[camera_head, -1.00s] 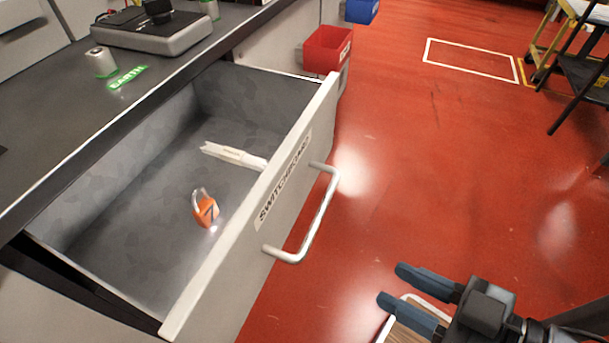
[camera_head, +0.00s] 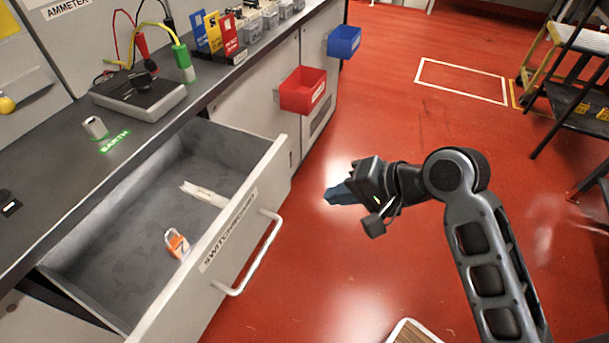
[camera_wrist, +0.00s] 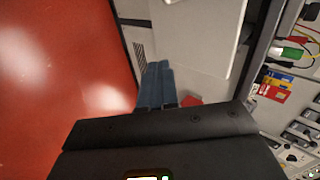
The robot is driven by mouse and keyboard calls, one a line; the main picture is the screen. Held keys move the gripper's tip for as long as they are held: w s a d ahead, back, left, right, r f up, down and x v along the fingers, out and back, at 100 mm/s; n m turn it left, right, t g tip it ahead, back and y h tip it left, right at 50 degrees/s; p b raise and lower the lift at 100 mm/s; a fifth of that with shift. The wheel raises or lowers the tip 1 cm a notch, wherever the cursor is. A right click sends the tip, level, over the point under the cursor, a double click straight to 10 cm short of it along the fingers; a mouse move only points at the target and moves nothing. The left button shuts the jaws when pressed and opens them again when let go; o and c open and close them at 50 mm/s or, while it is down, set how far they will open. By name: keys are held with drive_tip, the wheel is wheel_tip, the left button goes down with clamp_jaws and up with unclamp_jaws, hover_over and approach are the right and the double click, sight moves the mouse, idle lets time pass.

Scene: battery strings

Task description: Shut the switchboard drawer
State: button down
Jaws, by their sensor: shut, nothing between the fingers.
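The switchboard drawer (camera_head: 262,170) stands open from the bench in the head view, with a white bar handle (camera_head: 258,255) and a "SWITCHBOARD" label on its front. An orange padlock (camera_head: 178,244) and a white strip-like item (camera_head: 203,194) lie inside it. My gripper (camera_head: 327,197) is to the right of the drawer front, above the red floor, apart from the handle. Its blue fingers are together and empty. In the wrist view the fingers (camera_wrist: 155,86) are side by side, with a pale panel beyond them.
A red bin (camera_head: 303,90) and a blue bin (camera_head: 344,41) hang on the bench front beyond the drawer. The bench top (camera_head: 60,180) carries a meter box (camera_head: 138,95) and wires. A yellow and black step stand (camera_head: 575,90) is at the right. The floor between is clear.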

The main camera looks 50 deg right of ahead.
drive_tip(key=d+r, duration=0.1)
drive_tip(key=r, duration=0.1)
drive_tip(key=b, duration=0.1)
approach(276, 192)
wheel_tip(276, 192, down, 3)
drive_tip(key=w, duration=0.3)
drive_tip(key=shift+a+f+y, duration=0.3)
drive_tip(key=shift+f, duration=0.05)
drive_tip(key=shift+w+a, duration=0.2)
drive_tip(key=shift+w, duration=0.4)
drive_tip(key=w+a, duration=0.2)
drive_tip(key=w, duration=0.5)
drive_tip(key=w+a+p, duration=0.1)
drive_tip(key=w+a, duration=0.1)
drive_tip(key=w, duration=0.5)
drive_tip(key=w+a+p, duration=0.1)
drive_tip(key=w+a, duration=0.1)
drive_tip(key=w, duration=0.5)
drive_tip(key=shift+w+a, duration=0.15)
drive_tip(key=shift+a, duration=0.25)
drive_tip(key=shift+w+a+r, duration=0.1)
drive_tip(key=shift+w+a, duration=0.05)
drive_tip(key=shift+w, duration=0.15)
drive_tip(key=shift+w+r, duration=0.1)
